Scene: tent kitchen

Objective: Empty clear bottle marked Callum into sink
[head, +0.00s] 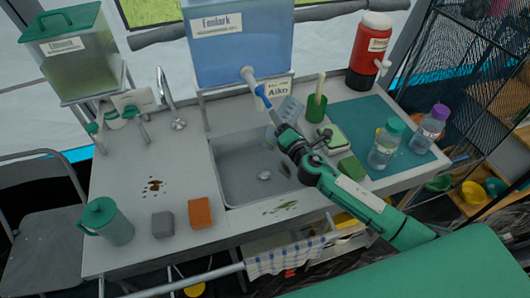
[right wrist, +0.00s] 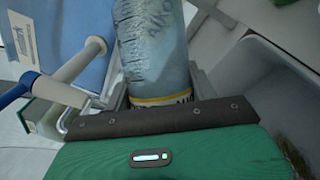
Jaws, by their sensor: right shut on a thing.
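My right gripper (head: 281,122) is shut on a clear, bluish bottle (head: 292,108) over the back right part of the sink (head: 240,185). In the right wrist view the bottle (right wrist: 155,50) fills the middle between the fingers. It has a yellow and white band near the gripper and dark writing that I cannot read fully. The bottle looks tilted in the head view. Its mouth and cap are not clear, and I cannot tell how much it holds. The sink basin shows a drain and no bottle in it. My left gripper is not in view.
Two capped bottles (head: 385,145) (head: 428,130) stand on a teal mat.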

